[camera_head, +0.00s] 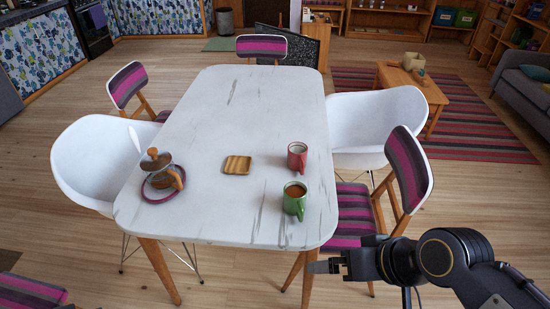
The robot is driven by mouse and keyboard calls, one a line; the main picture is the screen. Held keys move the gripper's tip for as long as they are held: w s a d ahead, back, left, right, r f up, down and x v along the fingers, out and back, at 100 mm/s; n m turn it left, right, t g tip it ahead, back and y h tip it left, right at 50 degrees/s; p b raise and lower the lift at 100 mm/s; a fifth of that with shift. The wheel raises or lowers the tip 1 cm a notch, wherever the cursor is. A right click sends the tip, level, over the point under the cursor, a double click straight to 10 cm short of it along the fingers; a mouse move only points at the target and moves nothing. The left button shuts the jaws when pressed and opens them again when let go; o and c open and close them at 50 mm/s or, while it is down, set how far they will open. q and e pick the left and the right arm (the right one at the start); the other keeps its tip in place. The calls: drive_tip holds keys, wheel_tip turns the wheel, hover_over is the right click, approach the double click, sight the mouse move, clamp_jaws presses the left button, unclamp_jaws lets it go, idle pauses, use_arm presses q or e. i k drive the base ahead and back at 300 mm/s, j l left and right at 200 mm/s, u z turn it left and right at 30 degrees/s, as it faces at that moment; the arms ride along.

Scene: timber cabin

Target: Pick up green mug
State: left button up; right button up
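The green mug (294,203) stands upright near the front right corner of the white table (215,110), with brown liquid visible inside. A red mug (297,156) stands just behind it. My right gripper (312,267) comes in from the lower right, in front of and a little to the right of the green mug, apart from it. The gripper is seen edge-on, so its opening does not show clearly; nothing is seen in it. My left gripper is not in view.
A small wooden tray (237,165) and a brown and glass pot (161,173) on a ring-shaped mat stand to the left on the table.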

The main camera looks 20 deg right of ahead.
sight(294, 194)
drive_tip(key=i+l+u, duration=0.15)
drive_tip(key=l, duration=0.2)
drive_tip(key=i+l+u, duration=0.15)
drive_tip(key=l, duration=0.25)
drive_tip(key=l+u, duration=0.15)
drive_tip(key=l, duration=0.2)
drive_tip(key=i, duration=0.05)
